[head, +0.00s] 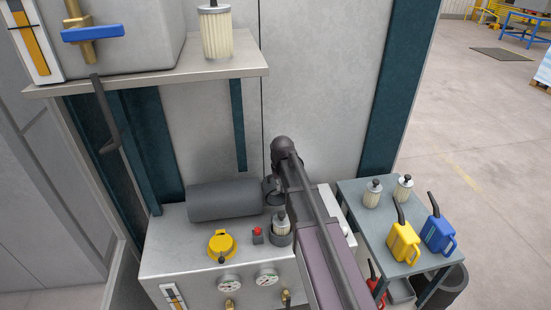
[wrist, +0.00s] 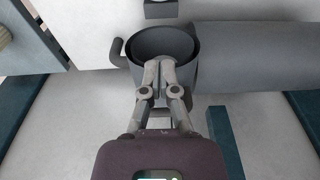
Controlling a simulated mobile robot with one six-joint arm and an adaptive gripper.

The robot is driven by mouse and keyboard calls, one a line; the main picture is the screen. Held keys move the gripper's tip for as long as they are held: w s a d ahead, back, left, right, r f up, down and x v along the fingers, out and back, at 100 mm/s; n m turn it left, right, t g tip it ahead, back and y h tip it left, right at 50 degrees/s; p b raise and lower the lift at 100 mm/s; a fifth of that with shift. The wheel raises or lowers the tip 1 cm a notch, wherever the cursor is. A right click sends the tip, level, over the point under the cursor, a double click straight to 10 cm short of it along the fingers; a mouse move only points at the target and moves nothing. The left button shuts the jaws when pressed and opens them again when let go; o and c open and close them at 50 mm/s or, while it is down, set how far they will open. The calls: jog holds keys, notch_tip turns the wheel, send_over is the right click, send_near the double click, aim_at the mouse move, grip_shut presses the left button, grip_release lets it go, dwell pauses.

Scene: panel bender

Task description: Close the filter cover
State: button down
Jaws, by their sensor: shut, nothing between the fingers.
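In the head view my arm hides the fingers.
A grey cylinder (head: 226,201) lies beside the cover. A yellow cap (head: 221,245) and red button (head: 258,232) sit on the machine top. A shelf (head: 170,75) overhangs at upper left. A side table (head: 352,190) at right holds filters and yellow and blue cans.

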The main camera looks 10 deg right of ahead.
jog(key=w+r+p, duration=0.8)
jog(key=w+r, duration=0.2)
jog(key=shift+r+t+p, duration=0.25)
jog(key=shift+t+p, duration=0.05)
jog(key=shift+p, duration=0.1)
jog(key=shift+w+f, duration=0.1)
jog(key=shift+f, duration=0.05)
jog(key=f+b, duration=0.3)
jog(key=w+f+b, duration=0.1)
jog(key=f+b, duration=0.2)
jog(key=b, duration=0.1)
jog(key=f+b, duration=0.3)
jog(key=f, duration=0.1)
jog(key=shift+w, duration=0.35)
jog(key=shift+s+a+r+p, duration=0.1)
jog(key=shift+s+r+p, duration=0.15)
jog(key=shift+s, duration=0.75)
jog(key=shift+s+r+p, duration=0.15)
jog(key=shift+s+r, duration=0.1)
jog(key=shift+s, duration=0.75)
jog(key=shift+s, duration=0.1)
